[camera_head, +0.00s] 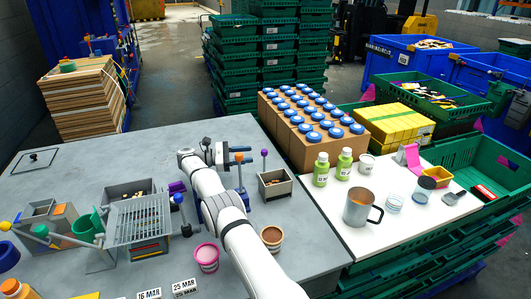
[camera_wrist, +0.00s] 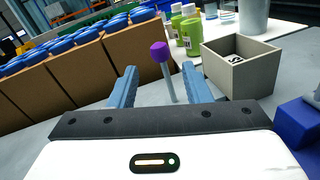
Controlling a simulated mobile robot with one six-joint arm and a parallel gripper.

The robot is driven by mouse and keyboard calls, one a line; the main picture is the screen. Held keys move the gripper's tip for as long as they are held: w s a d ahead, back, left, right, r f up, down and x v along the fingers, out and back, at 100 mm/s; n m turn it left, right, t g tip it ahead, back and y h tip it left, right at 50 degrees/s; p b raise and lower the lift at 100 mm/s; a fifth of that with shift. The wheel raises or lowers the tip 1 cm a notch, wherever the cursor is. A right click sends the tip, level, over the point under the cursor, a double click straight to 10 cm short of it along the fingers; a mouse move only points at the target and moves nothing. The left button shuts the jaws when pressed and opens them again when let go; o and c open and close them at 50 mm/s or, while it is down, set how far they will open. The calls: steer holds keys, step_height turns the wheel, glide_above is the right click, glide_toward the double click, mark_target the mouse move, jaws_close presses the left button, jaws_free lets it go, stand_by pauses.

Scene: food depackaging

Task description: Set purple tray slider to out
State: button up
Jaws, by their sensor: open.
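A purple knob (camera_wrist: 160,52) tops a thin pale post standing on the grey table; in the head view the purple knob (camera_head: 264,153) is just right of my gripper. My gripper (camera_head: 246,155) is open and low over the table. In the wrist view my gripper (camera_wrist: 160,70) has its two blue fingers either side of the post's line, with the knob showing between them; I cannot tell whether they touch it. A small grey open box (camera_wrist: 240,65) stands right of the post; the head view also shows this box (camera_head: 276,194). A second purple piece (camera_head: 177,187) lies left of my arm.
Brown cartons with blue-lidded jars (camera_head: 310,145) stand behind the post. Green bottles (camera_head: 321,170) and a metal mug (camera_head: 357,207) are on the white table at right. A blue block (camera_wrist: 300,122) is close at right. Pink (camera_head: 207,257) and brown tubs (camera_head: 271,238) flank my arm.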

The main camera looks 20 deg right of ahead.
mark_target(262, 152)
steer(key=p+x, duration=0.3)
steer(key=x, duration=0.3)
steer(key=shift+d+r, duration=0.2)
steer(key=shift+d, duration=0.1)
steer(key=shift+s+d+f, duration=0.1)
steer(key=shift+d+f, duration=0.05)
steer(key=shift+d, duration=0.25)
jaws_close()
